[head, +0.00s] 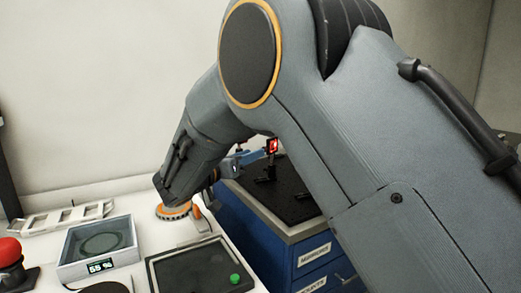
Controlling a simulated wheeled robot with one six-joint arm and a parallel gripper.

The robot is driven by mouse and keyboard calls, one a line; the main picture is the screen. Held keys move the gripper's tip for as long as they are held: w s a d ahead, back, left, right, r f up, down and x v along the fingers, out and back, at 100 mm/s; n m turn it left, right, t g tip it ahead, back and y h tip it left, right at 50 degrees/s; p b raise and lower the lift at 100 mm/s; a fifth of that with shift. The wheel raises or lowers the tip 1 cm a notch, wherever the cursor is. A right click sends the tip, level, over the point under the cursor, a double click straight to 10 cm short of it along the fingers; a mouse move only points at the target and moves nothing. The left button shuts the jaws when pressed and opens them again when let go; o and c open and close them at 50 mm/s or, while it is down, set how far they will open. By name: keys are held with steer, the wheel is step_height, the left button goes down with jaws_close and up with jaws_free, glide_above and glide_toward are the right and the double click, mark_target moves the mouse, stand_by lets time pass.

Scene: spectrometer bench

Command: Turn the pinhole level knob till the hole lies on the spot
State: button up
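A small dark-framed plate with a bright red glow (272,147) stands on a post on the black bench top (285,200). I cannot tell whether the red is the spot, and no hole can be made out. The pinhole level knob cannot be picked out; my arm covers much of the bench. My gripper (234,164) seems to be the small bluish and dark parts past my wrist, left of the red-lit plate. It is too small and partly hidden to show its fingers, or whether it touches anything.
On the white table are a grey box with a "55 %" display (101,266), a red button (10,254), a white rack (60,219) and a black tray with a green knob (200,270). Blue labelled drawers (262,238) sit under the bench.

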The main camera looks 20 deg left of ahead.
steer(key=shift+p+x, duration=0.5)
steer(key=shift+x, duration=1.75)
steer(key=shift+a, duration=0.1)
jaws_close()
